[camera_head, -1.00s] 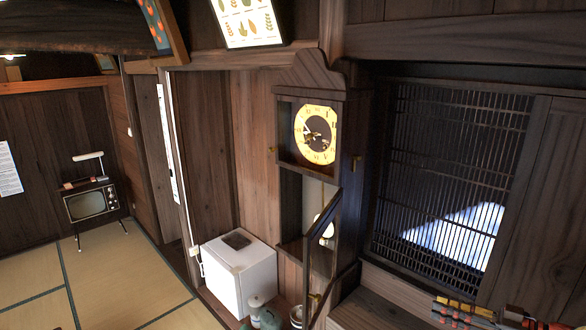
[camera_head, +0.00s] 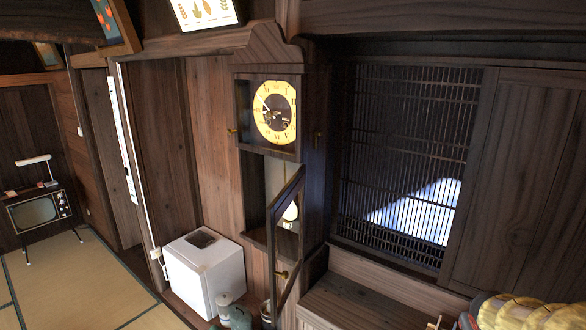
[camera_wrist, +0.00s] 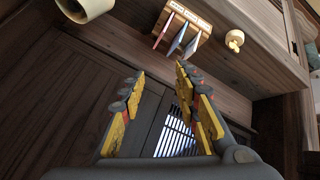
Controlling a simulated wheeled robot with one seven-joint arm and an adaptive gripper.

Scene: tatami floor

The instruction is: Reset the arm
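My gripper (camera_wrist: 158,76) shows in the wrist view, with its two yellow-padded fingers spread well apart. Nothing is between the fingers; a dark wooden wall and a lit lattice (camera_wrist: 177,135) show behind the gap. The arm itself is not clearly visible in the head view.
A tall wall clock (camera_head: 275,112) has its lower door (camera_head: 287,235) ajar. A white box (camera_head: 205,270) stands left of it. A wooden ledge (camera_head: 375,300) runs below the lattice. A yellow banded thing (camera_head: 525,313) is at bottom right. Tatami (camera_head: 75,285) is open at left.

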